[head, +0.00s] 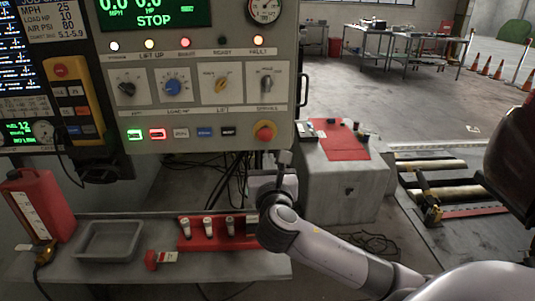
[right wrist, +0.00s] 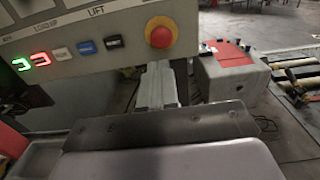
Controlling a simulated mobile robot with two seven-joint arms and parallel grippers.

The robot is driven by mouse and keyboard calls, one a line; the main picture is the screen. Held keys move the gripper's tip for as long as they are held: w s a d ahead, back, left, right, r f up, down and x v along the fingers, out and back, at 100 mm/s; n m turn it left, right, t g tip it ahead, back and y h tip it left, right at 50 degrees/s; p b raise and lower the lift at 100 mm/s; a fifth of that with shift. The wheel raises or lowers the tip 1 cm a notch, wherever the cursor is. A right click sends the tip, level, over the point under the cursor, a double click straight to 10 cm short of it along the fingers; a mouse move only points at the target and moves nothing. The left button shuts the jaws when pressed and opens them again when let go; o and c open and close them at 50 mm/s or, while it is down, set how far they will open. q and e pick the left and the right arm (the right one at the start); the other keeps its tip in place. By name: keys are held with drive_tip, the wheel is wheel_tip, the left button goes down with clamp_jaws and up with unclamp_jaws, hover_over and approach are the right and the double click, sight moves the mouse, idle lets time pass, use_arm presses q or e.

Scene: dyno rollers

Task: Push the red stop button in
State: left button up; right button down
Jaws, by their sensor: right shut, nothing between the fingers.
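The red stop button (head: 265,132) is a round red knob on a yellow ring, at the lower right of the beige control panel (head: 195,140). It also shows near the top middle of the right wrist view (right wrist: 161,33). My right gripper (head: 284,157) is just below and slightly right of the button in the head view. Its fingers (right wrist: 158,72) are shut and empty, and point toward the panel just under the button. The picture shows a small gap between fingertips and button. My left gripper is not in view.
Below the panel, a grey bench (head: 130,262) holds a red jug (head: 38,205), a grey tray (head: 108,240) and a red rack (head: 205,241) with several vials. A grey box with a red top (head: 343,144) stands right of my gripper. Cables hang under the panel.

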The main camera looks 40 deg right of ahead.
drive_tip(key=shift+v, duration=1.75)
drive_tip(key=s+a+f+m+g+y, duration=0.1)
drive_tip(key=s+a+f+m+y, duration=0.15)
drive_tip(key=f, duration=0.45)
drive_tip(key=s+a+f+m+g+y, duration=0.1)
drive_tip(key=s+a+f+m+y, duration=0.1)
drive_tip(key=a+f+m+y, duration=0.3)
drive_tip(key=s+f+m+g+y, duration=0.1)
drive_tip(key=s+f+m, duration=0.15)
drive_tip(key=f, duration=0.55)
drive_tip(key=s+a+f+m+g+y, duration=0.1)
drive_tip(key=s+a+f+m+y, duration=0.2)
drive_tip(key=s+f+m, duration=0.7)
drive_tip(key=s+a+m, duration=0.1)
drive_tip(key=s+m, duration=0.2)
drive_tip(key=m, duration=0.4)
drive_tip(key=shift+f+m+g, duration=0.3)
drive_tip(key=shift+f+g, duration=0.05)
drive_tip(key=shift+g, duration=0.05)
